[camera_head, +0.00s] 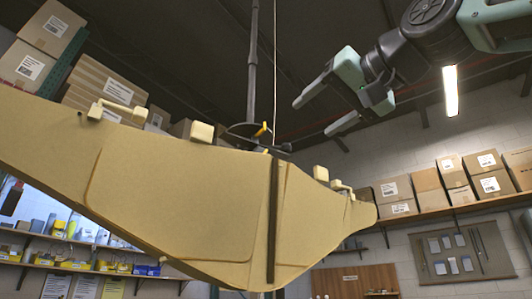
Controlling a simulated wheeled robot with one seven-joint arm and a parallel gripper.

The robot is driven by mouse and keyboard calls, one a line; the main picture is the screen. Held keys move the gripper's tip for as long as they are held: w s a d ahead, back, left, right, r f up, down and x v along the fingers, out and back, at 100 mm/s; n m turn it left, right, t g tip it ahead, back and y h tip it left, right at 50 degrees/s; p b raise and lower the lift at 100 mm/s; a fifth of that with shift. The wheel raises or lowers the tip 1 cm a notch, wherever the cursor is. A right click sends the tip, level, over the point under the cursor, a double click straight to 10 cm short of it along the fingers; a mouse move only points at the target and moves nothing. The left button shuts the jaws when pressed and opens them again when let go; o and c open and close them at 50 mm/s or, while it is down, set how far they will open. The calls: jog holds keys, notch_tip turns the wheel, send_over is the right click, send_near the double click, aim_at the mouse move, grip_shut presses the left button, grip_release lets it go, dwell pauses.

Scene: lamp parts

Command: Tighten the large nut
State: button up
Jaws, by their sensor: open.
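A large beige lamp body (180,185) fills the left and middle of the view. A dark pole (252,70) rises from behind its top edge. A dark ring (240,131) sits around the pole's lower end, with a small yellow part (262,130) at its right side. I cannot tell whether either of these is the large nut; the lamp body's top edge hides what lies below. My gripper (314,117) is at the upper right of the ring, apart from it. Its two fingers are spread, point down and left, and hold nothing.
A thin cable (275,55) hangs between the pole and my gripper. Small beige brackets (117,112) stand along the lamp body's top edge. Shelves with cardboard boxes (427,190) line the back wall. The space around my gripper looks clear.

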jog(key=p+x, duration=0.8)
jog(key=x, duration=0.9)
jog(key=shift+w, duration=0.15)
jog(key=c, duration=1)
